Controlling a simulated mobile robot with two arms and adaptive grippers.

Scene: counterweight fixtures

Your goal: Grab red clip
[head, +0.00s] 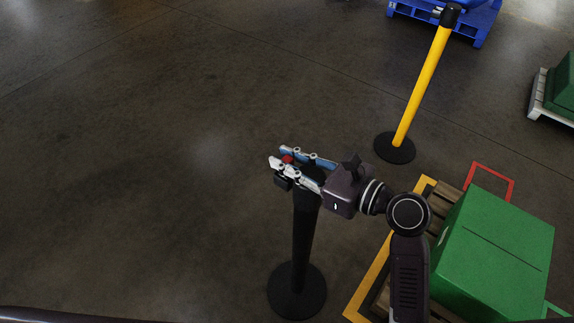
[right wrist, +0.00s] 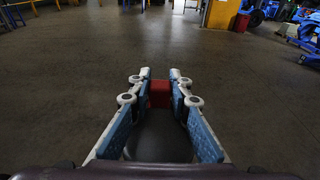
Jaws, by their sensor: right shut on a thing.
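The red clip (right wrist: 160,93) sits between the fingers of my right gripper (right wrist: 160,87) in the right wrist view. The blue-padded fingers are shut on it, one on each side. In the head view only a small red part of the clip (head: 288,159) shows between the fingertips of my right gripper (head: 279,158); the rest is hidden. The gripper is over the top of a black post (head: 304,235) with a round black base. I cannot tell whether the clip is still attached to the post. My left gripper is not in view.
A yellow post (head: 422,88) on a round black base stands farther back. A green box (head: 495,243) sits on a pallet at the right, close to my right arm. A blue pallet (head: 465,27) is at the top right. The floor at the left is clear.

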